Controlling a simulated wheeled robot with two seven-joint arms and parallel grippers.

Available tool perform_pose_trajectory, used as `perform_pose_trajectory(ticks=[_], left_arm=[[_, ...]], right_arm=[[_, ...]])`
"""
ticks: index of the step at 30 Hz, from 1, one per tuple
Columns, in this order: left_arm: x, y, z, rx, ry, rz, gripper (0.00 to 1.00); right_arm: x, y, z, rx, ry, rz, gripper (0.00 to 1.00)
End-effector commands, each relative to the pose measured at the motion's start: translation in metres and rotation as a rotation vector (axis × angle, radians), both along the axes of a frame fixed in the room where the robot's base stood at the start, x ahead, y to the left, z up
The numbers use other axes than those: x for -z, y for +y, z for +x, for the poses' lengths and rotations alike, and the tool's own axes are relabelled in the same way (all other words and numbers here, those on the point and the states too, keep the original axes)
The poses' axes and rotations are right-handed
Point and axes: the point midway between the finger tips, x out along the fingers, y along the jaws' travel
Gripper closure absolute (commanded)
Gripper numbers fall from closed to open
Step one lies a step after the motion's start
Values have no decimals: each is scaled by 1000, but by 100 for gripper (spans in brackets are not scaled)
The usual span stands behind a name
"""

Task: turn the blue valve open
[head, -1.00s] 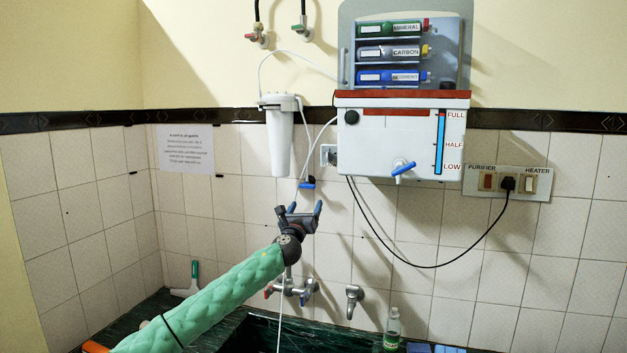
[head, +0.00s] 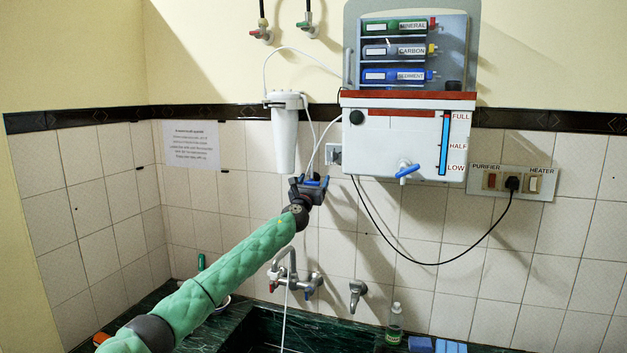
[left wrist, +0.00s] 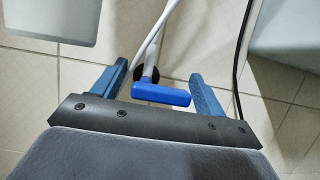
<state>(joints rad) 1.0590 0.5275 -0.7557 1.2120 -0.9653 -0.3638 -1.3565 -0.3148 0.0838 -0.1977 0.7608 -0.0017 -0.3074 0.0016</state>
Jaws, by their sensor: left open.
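The blue valve (left wrist: 161,95) has a bar-shaped handle lying nearly level in the left wrist view, on a white fitting with white tubing behind it. My left gripper (head: 309,183) is open at the wall below the white filter canister. In the left wrist view its two blue fingers (left wrist: 157,73) stand on either side of the handle, with a visible gap at each side. In the head view the gripper largely covers the valve. My right gripper is not in view.
The purifier (head: 400,140), with its own blue-handled tap (head: 407,171), hangs right of the gripper. The filter canister (head: 284,140) is just above. A wall faucet (head: 290,275) is below, over a dark green counter. A black cable (head: 400,250) loops at right.

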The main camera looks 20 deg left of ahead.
Motion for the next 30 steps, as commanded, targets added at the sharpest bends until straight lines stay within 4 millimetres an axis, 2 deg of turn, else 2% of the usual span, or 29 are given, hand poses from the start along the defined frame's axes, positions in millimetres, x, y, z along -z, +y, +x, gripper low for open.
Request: perform_pose_trajectory(ticks=[7,8,14,15,23,30], left_arm=[[0,0,1,0,0,0,27],[0,0,1,0,0,0,31],[0,0,1,0,0,-1,70],[0,0,1,0,0,-1,72],[0,0,1,0,1,-29,72],[-2,0,1,1,4,-149,72]], right_arm=[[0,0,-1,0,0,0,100],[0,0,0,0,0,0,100],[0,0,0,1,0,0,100],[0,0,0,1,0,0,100],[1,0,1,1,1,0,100],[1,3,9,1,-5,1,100]])
